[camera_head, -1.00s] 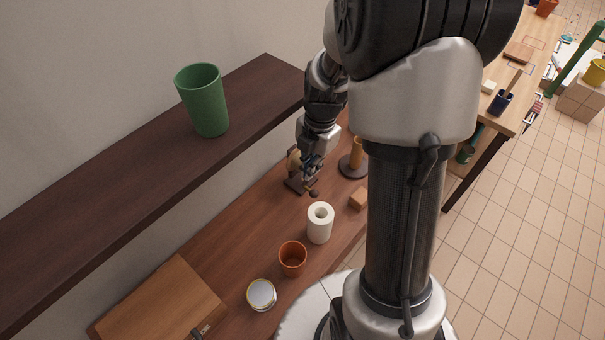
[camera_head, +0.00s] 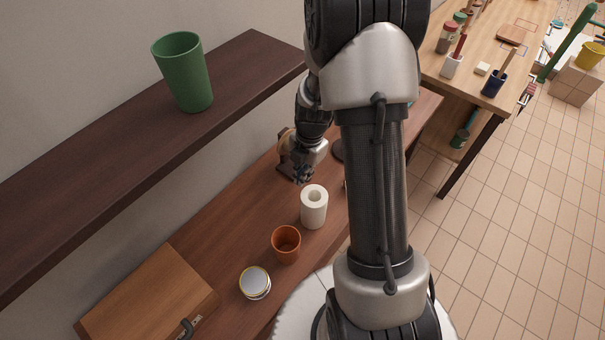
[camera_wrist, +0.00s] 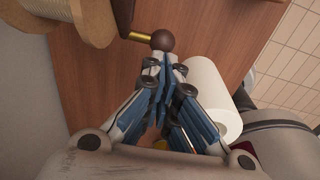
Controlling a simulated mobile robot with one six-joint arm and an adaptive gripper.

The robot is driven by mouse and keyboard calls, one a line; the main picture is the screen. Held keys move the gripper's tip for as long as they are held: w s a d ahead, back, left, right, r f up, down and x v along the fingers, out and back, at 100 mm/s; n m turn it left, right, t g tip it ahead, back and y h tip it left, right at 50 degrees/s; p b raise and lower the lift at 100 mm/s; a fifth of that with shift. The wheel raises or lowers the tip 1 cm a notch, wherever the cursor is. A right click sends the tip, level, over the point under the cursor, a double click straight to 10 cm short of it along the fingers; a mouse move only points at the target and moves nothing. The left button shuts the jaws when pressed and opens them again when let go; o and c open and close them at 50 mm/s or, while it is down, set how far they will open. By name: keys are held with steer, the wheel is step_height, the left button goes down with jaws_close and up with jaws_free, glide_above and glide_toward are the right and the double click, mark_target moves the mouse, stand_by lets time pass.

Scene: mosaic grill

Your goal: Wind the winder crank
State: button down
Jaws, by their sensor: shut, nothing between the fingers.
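The winder (camera_head: 287,143) stands on the wooden bench near the wall, partly hidden by my arm in the head view. In the wrist view its pale wooden spool (camera_wrist: 62,20) is at the upper left. The crank has a brass-coloured rod and a round dark brown knob (camera_wrist: 163,40). My gripper (camera_wrist: 161,62) is shut and empty, its fingertips just below the knob in the picture. Whether the fingertips touch the knob I cannot tell. In the head view my gripper (camera_head: 303,176) hangs over the bench at the winder's near side.
A white paper roll (camera_head: 313,208) stands close to my gripper and also shows in the wrist view (camera_wrist: 212,95). An orange cup (camera_head: 286,245), a tin (camera_head: 255,283) and a wooden box (camera_head: 150,300) are nearer. A green cup (camera_head: 183,72) stands on the shelf above.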

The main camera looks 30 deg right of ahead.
steer(key=shift+f+t+h, duration=0.3)
steer(key=shift+f+h, duration=0.2)
steer(key=shift+h, duration=0.2)
stand_by(0.6)
steer(key=shift+f, duration=0.2)
steer(key=shift+f, duration=0.3)
steer(key=shift+d+f, duration=0.25)
steer(key=shift+f, duration=0.45)
steer(key=shift+f, duration=0.1)
